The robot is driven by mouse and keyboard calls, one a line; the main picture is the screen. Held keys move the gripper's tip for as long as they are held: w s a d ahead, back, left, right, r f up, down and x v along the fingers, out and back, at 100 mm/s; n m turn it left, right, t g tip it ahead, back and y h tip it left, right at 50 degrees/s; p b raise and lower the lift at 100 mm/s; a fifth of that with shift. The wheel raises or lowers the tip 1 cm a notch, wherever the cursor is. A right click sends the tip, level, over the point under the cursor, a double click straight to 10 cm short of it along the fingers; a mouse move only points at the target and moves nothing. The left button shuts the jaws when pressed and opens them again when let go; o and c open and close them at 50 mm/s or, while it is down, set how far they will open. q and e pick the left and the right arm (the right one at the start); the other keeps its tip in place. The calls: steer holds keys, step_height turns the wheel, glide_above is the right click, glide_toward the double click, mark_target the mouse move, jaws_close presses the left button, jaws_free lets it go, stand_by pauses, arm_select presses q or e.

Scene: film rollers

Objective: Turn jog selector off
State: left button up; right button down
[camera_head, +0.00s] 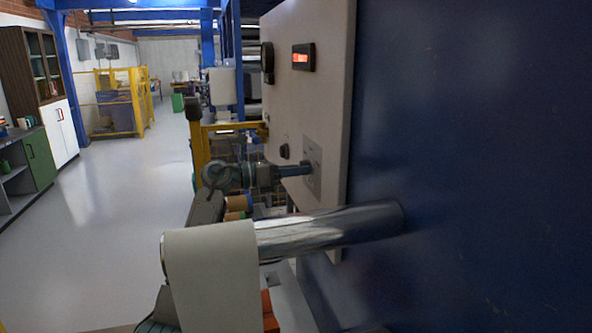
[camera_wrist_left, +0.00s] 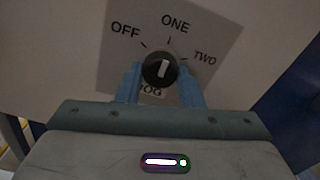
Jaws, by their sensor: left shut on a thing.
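The jog selector (camera_wrist_left: 160,68) is a round black knob with a white pointer line, on a grey plate marked OFF, ONE and TWO. Its pointer stands nearly upright, roughly in line with ONE. The JOG label below it is partly hidden by my gripper. My left gripper (camera_wrist_left: 161,85) has its two blue fingers on either side of the knob and is shut on it. In the head view, my left gripper (camera_head: 304,169) reaches the grey plate (camera_head: 316,152) on the panel's face, and the knob is hidden. My right gripper is not in view.
The light panel (camera_head: 325,95) carries a red-lit display (camera_head: 303,57) and another black knob (camera_head: 285,151). A shiny metal roller (camera_head: 330,228) with pale film (camera_head: 212,275) juts out below my left arm. Open floor (camera_head: 115,215) lies at left, beside a green cabinet (camera_head: 40,165).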

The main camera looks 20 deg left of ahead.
arm_select(q)
steer(key=shift+s+r+n+p, duration=0.1)
steer(key=shift+n+p, duration=5.35)
steer(key=shift+n, duration=0.35)
steer(key=o, duration=1)
steer(key=shift+c, duration=0.2)
steer(key=shift+a, duration=0.1)
